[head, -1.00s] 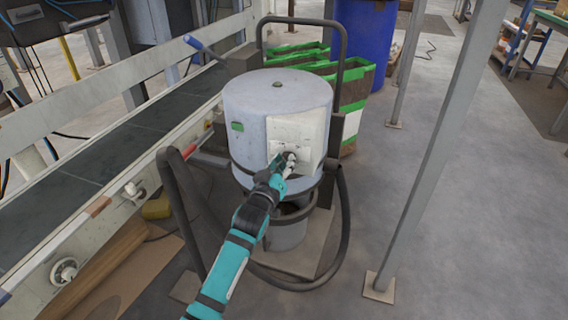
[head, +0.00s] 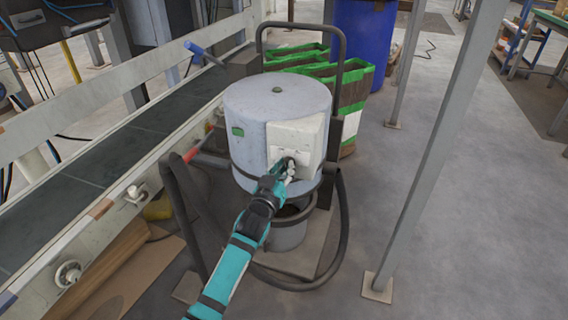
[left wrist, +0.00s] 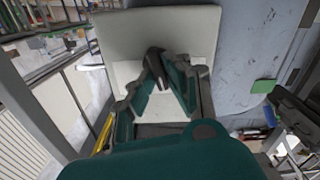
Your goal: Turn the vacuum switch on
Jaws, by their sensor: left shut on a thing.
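The vacuum (head: 250,120) is a grey-blue drum on a wheeled frame, with a pale switch box (head: 305,137) on its front. My left gripper (head: 287,167) is at the lower left part of that box. In the left wrist view its fingers (left wrist: 165,78) converge on a dark switch knob (left wrist: 155,62) on the pale panel (left wrist: 118,38). The gripper is shut on the knob, and the fingers partly hide it. I cannot read the knob's position or any marks around it. My right gripper is not in view.
A conveyor (head: 110,160) runs along the left. The vacuum's dark hose (head: 345,225) loops at its right. A grey post (head: 435,150) stands further right. Green-edged bags (head: 350,85) and a blue barrel (head: 365,40) are behind.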

